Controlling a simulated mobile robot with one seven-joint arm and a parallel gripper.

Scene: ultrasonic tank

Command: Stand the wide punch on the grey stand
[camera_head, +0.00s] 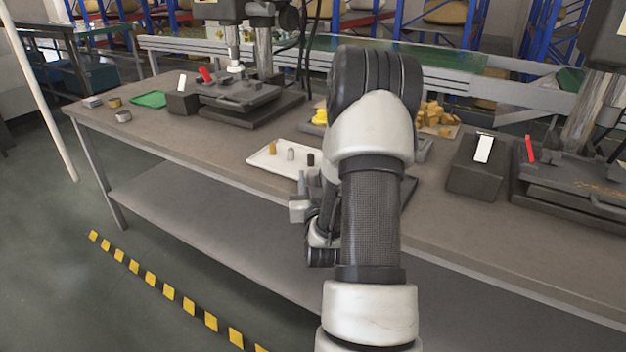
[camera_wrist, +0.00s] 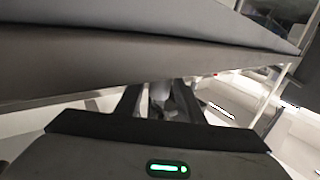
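A white tray (camera_head: 262,163) lies near the front middle of the table. On it stand a brass punch (camera_head: 272,148), a silver-grey punch (camera_head: 290,154) and a dark punch (camera_head: 310,159). I cannot tell which is the wide one; my arm hides the tray's right end. Two dark grey blocks with white plates, one at the left (camera_head: 182,103) and one at the right (camera_head: 475,165), stand on the table; I cannot tell if either is the grey stand. My gripper (camera_head: 301,205) is by the table's front edge, apart from the punches. Its fingers (camera_wrist: 160,98) are spread in the wrist view.
Machines with dark bases stand at the back left (camera_head: 245,105) and right (camera_head: 575,180). Yellow pieces (camera_head: 435,115) lie behind my arm. The table front between tray and left end is clear.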

